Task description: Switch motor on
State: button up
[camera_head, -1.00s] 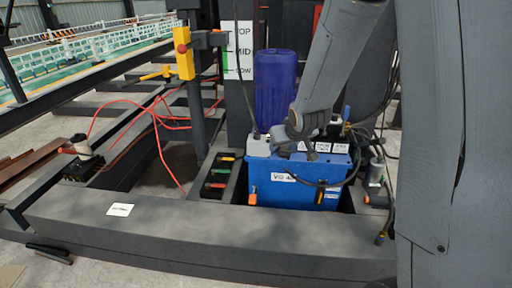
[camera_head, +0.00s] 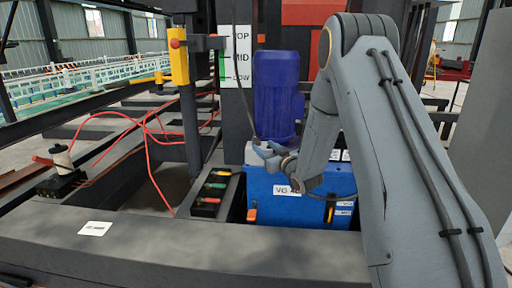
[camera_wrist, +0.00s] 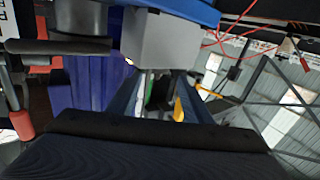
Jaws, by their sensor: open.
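The blue ribbed motor (camera_head: 277,95) stands upright on the blue tank (camera_head: 290,208) in the head view. It also shows at the left of the wrist view (camera_wrist: 88,80). A dark switch box (camera_head: 207,201) with green, yellow and red buttons sits left of the tank, low in the frame. My gripper (camera_head: 262,152) is open and empty, above the tank's left top edge and in front of the motor's foot. It is above and right of the switch box, apart from it. My arm hides the tank's right part. A grey block (camera_wrist: 165,42) shows close in the wrist view.
A yellow box (camera_head: 179,55) with a red knob is on a post beside a TOP/MID/LOW sign (camera_head: 238,58). Red cables (camera_head: 146,135) hang at left. A dark beam (camera_head: 200,245) crosses the front. A small lever device (camera_head: 62,165) stands at left.

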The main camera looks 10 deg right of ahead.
aim_at(258, 142)
jog(key=b+x, duration=0.2)
jog(key=x, duration=0.5)
jog(key=shift+w+a, duration=0.1)
jog(key=shift+w, duration=0.15)
jog(key=c, duration=1.1)
jog(key=shift+o, duration=0.2)
